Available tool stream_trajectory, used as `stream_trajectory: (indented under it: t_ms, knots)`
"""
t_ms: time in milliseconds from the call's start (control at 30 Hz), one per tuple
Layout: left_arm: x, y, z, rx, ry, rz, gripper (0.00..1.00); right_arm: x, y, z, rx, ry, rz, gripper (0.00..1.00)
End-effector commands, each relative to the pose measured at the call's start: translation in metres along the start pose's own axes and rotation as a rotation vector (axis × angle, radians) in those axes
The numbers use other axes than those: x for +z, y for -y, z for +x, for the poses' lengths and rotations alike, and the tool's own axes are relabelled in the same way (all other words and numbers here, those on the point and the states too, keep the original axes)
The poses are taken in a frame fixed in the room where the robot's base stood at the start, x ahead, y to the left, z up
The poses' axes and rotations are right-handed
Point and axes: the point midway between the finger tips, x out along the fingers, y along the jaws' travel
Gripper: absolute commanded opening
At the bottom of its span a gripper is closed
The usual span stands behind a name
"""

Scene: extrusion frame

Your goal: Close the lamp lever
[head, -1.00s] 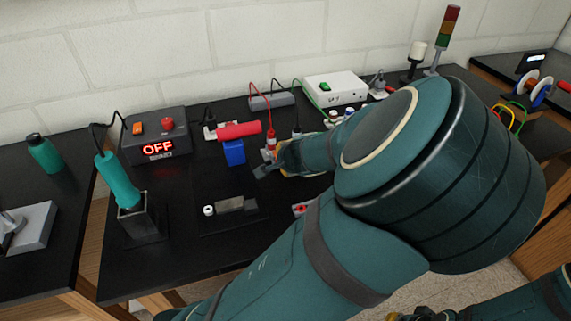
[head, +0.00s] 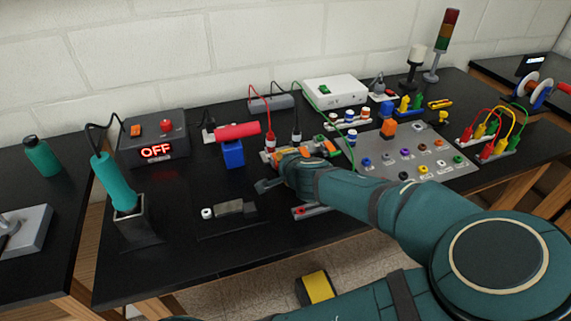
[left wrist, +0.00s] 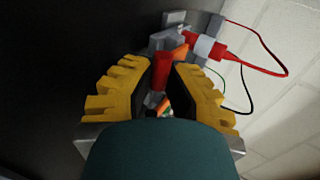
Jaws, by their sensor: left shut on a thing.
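A grey terminal block (head: 268,157) with orange levers (head: 326,146) stands mid-bench, with a red plug (head: 270,138) and a black plug (head: 296,136) in its back. Which lever is the lamp's, and its angle, I cannot tell. My left gripper (head: 268,185) is low at the block's front and covers part of it. In the left wrist view, the yellow-padded fingers (left wrist: 162,82) are shut on a red cylindrical part (left wrist: 161,70). An orange lever (left wrist: 180,52) and the red plug (left wrist: 212,48) show just beyond. My right gripper is not in view.
A power supply (head: 154,140) reading OFF and a teal-handled tool in a holder (head: 124,200) are left. A red-handled tool on a blue block (head: 233,154) stands nearby. A grey panel of coloured sockets (head: 435,160) and a signal tower (head: 442,45) are right.

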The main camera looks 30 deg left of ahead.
Motion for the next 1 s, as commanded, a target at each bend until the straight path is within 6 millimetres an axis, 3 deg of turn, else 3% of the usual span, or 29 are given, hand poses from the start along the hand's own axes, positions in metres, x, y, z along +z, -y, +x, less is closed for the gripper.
stream_trajectory:
  t_ms: [167,200,267,300,1000]
  knots:
    - [0.0016,-0.0006,0.0007,0.002,0.004,0.0,0.0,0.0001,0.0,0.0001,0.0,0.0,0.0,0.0]
    - [0.0016,-0.0007,0.0007,0.002,0.004,0.0,0.25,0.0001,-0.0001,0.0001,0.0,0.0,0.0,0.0]
    - [0.0014,-0.0006,0.0007,0.002,0.004,0.0,0.46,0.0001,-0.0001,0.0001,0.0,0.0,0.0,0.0]
    - [0.0013,-0.0007,0.0006,0.002,0.003,0.0,0.52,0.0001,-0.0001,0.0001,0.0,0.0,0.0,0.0]
    - [-0.0008,0.001,-0.001,0.05,-0.004,-0.003,0.52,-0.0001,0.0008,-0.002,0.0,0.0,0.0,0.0]
